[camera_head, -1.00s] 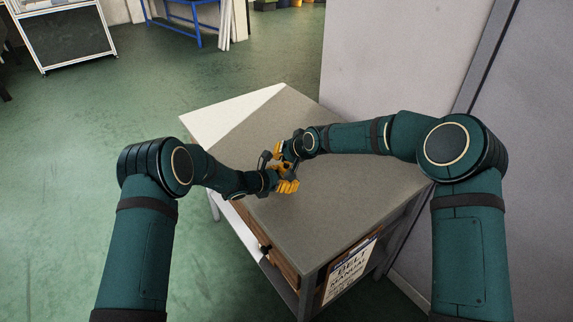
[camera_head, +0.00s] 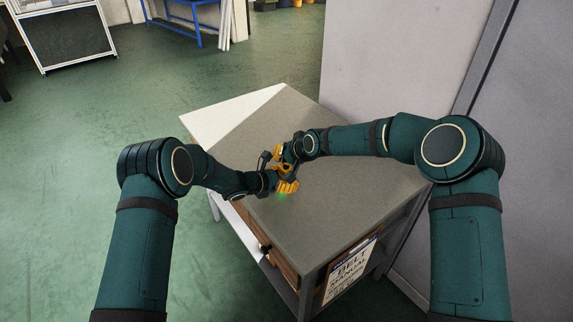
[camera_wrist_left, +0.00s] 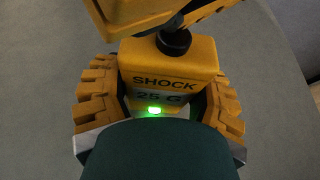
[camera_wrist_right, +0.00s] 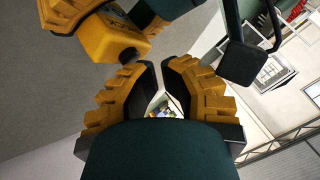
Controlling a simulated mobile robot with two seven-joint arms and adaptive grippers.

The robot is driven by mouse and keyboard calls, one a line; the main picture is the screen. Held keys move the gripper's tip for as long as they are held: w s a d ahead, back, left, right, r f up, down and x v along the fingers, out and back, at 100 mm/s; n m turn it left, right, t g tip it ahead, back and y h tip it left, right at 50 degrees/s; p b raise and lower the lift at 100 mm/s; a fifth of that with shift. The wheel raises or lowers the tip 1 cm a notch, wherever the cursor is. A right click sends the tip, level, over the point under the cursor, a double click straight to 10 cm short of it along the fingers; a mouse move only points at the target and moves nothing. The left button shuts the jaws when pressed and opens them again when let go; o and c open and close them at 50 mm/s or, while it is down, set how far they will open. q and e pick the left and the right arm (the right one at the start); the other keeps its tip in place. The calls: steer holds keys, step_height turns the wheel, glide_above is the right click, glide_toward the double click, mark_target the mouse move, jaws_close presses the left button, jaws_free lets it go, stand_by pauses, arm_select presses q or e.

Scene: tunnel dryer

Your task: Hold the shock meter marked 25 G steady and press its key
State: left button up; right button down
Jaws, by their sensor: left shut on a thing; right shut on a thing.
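The shock meter (camera_wrist_left: 165,68) is a yellow block marked SHOCK 25 G, with a lit green lamp (camera_wrist_left: 154,110) and a round black key (camera_wrist_left: 173,42) at its far end. My left gripper (camera_head: 283,180) is shut on it, one yellow finger on each side, above the grey table top. The meter also shows at the upper left of the right wrist view (camera_wrist_right: 116,38). My right gripper (camera_wrist_right: 162,72) is shut with nothing visible between its fingers. Its fingertips are close beside the key; whether they touch it cannot be told.
The grey table (camera_head: 330,210) is otherwise mostly clear, with a pale area at its far left corner. A belt manual sign (camera_head: 350,272) is on its front side. A grey wall panel (camera_head: 395,60) stands close behind on the right.

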arm_select(q)
steer(key=shift+w+d+r, duration=0.1)
steer(key=shift+d+r, duration=0.1)
steer(key=shift+r, duration=0.1)
arm_select(e)
steer(key=shift+s+a+f, duration=0.2)
steer(key=shift+s+f, duration=0.15)
steer(key=shift+f, duration=0.25)
steer(key=shift+r, duration=0.4)
arm_select(q)
steer(key=shift+a, duration=0.1)
arm_select(e)
steer(key=shift+a+r, duration=0.15)
steer(key=shift+r, duration=0.5)
arm_select(q)
steer(key=shift+f, duration=0.15)
arm_select(e)
steer(key=shift+r, duration=0.1)
steer(key=shift+w, duration=0.1)
steer(key=shift+r, duration=0.15)
